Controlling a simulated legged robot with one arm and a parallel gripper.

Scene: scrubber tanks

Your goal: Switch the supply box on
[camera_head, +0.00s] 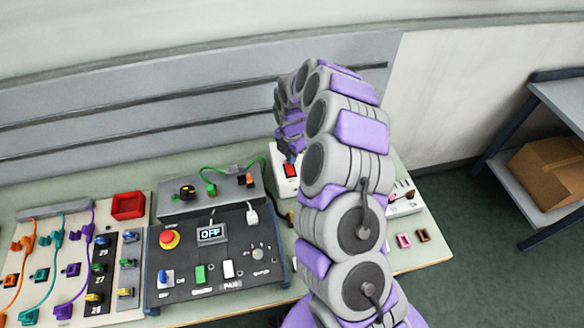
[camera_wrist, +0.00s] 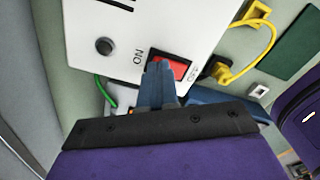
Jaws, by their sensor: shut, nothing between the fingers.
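The supply box (camera_wrist: 135,40) is a white box with a red rocker switch (camera_wrist: 178,66) marked ON at one end and OFF at the other. In the wrist view my gripper (camera_wrist: 158,72) is shut and empty, its blue fingertips at the ON end of the red switch, covering part of it. I cannot tell whether they touch or press it. In the head view the white box (camera_head: 281,160) and red switch (camera_head: 291,170) show partly behind my arm, with my gripper just above them. A display (camera_head: 210,232) on the dark control panel reads OFF.
The dark panel (camera_head: 190,268) has a red mushroom button (camera_head: 169,238) and several switches. A grey box (camera_head: 225,197) with a green cable stands behind it. A yellow cable (camera_wrist: 262,40) plugs in beside the supply box. A shelf with a cardboard box (camera_head: 550,172) stands at right.

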